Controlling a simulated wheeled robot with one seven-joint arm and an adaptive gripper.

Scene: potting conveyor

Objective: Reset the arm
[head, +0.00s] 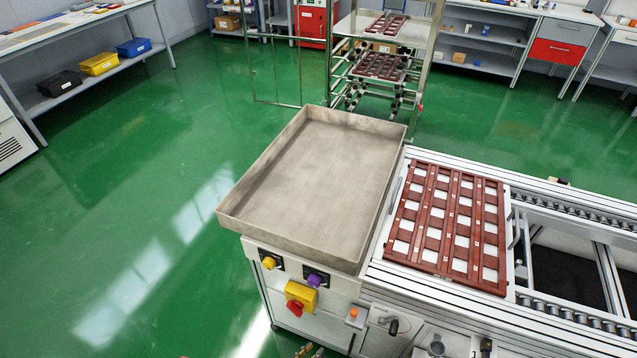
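What looks like the tip of my gripper (309,351) just shows at the bottom edge of the head view, in front of the conveyor station's white cabinet. Only a small part of it is in the picture, so I cannot tell whether it is open or shut, or whether it holds anything. The rest of my arm is out of view.
An empty grey metal tray (316,170) tops the station. A red-brown slotted frame (433,222) lies on the conveyor (572,262) to the right. A rack (345,50) with similar frames stands behind. Green floor (110,190) at left is clear.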

